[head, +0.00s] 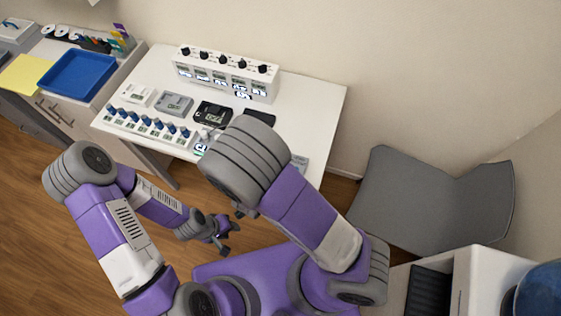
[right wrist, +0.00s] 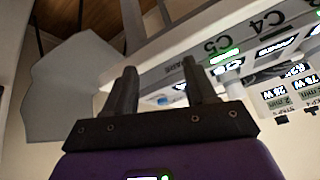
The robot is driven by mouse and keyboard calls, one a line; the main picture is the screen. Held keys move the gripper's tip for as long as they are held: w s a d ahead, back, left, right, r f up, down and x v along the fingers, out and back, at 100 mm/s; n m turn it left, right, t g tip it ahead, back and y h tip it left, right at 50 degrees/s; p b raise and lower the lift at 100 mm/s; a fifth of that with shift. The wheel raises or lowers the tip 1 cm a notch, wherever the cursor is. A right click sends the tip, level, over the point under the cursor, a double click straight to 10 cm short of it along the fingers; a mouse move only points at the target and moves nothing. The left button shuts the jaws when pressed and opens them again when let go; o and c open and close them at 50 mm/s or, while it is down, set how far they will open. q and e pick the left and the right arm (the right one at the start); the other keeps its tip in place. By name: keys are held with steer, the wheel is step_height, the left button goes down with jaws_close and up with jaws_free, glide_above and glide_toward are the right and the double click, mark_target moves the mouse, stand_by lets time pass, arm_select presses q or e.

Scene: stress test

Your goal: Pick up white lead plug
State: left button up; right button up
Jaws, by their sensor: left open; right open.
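I cannot single out the white lead plug with certainty. In the right wrist view a small white and blue piece (right wrist: 179,87) shows between the fingers, partly hidden; I cannot tell whether it is the plug. My right gripper (right wrist: 160,72) is open, its two dark fingers apart with nothing clearly held, close to a white panel marked C4 and C5 (right wrist: 222,45). In the head view my right arm hides most of that gripper. My left gripper (head: 232,232) is open and empty, low in front of the white table (head: 317,100), away from its objects.
On the table stand a white box with black knobs (head: 226,75), a row of blue-topped pieces (head: 147,122), a grey device (head: 174,103) and a black device (head: 212,112). A blue tray (head: 77,74) lies left.

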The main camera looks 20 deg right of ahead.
steer(key=w+r+t+h+b, duration=0.1)
steer(key=w+r+n+t+h+b, duration=0.1)
steer(key=w+t+h, duration=0.1)
steer(key=w+d+r+n+t+h+b, duration=0.1)
steer(key=w+b, duration=0.1)
steer(key=shift+w+d+r+t+h, duration=0.1)
steer(key=shift+w+r+t+h, duration=0.05)
steer(key=shift+r+t+h, duration=0.2)
steer(key=shift+w+d+r, duration=0.2)
steer(key=shift+w, duration=0.05)
steer(key=shift+h, duration=0.25)
steer(key=b+x, duration=0.2)
steer(key=x, duration=0.5)
steer(key=shift+w+r, duration=0.15)
jaws_close()
